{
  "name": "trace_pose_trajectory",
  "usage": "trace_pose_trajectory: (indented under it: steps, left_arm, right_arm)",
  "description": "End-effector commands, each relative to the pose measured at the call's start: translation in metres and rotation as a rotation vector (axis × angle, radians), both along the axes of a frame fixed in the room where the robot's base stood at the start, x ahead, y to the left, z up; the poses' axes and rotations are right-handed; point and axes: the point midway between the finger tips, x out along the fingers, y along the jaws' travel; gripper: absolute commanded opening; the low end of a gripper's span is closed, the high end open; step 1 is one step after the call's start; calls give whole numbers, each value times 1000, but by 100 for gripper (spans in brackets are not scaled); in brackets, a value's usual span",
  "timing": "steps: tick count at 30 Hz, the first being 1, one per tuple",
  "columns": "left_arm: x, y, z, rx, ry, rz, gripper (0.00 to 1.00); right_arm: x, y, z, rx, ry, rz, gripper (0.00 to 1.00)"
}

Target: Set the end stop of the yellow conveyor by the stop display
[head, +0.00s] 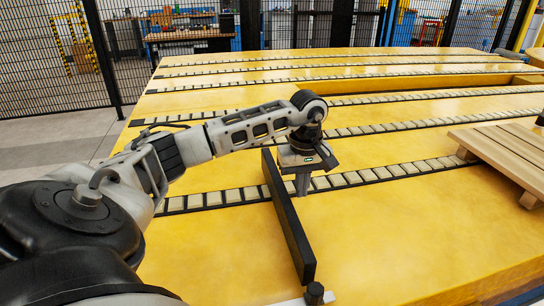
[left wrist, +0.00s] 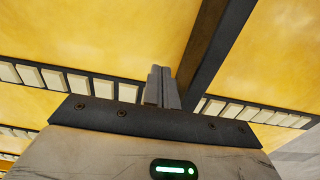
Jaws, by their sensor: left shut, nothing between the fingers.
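The yellow conveyor (head: 215,240) fills most of the head view, with dark roller strips running across it. A dark upright bar (head: 288,215), which looks like the end stop, stands across the near part of the conveyor. It also shows in the left wrist view (left wrist: 215,40). My left gripper (head: 303,190) is shut and empty, pointing down just right of the bar; I cannot tell whether it touches the bar. Its closed fingers show in the left wrist view (left wrist: 162,88). I cannot make out a stop display. My right gripper is not in view.
A wooden pallet (head: 510,150) lies on the conveyor at the right. A dark knob (head: 315,292) sits at the near end of the bar. A mesh fence (head: 60,60) stands behind. The conveyor surface right of the gripper is clear up to the pallet.

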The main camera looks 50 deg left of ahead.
Motion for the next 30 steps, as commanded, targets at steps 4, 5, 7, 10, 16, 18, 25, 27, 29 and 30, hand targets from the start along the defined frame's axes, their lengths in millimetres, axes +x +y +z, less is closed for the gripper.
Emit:
trace_pose_trajectory:
  steps: [4, 5, 7, 10, 16, 18, 25, 27, 29, 30]
  left_arm:
    - [1, -1, 0, 0, 0, 0, 0]
    - [2, -1, 0, 0, 0, 0, 0]
    - [4, -2, 0, -1, 0, 0, 0]
    - [8, -4, 0, -2, -1, -1, 0]
    - [15, -8, 0, -1, 0, -1, 0]
    - [17, -9, 0, -1, 0, -1, 0]
    - [18, -9, 0, 0, 0, 0, 0]
    - [18, -9, 0, 0, 0, 0, 0]
    - [18, -9, 1, 0, 0, 0, 0]
    - [18, -9, 2, 0, 0, 0, 0]
  right_arm:
    - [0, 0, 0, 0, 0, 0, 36]
    - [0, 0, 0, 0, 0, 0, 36]
    - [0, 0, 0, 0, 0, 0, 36]
    - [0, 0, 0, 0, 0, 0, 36]
    - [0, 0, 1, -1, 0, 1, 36]
    - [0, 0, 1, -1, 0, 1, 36]
    - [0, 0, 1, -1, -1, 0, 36]
    - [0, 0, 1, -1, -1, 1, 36]
    - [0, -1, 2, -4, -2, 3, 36]
    - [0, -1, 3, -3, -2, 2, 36]
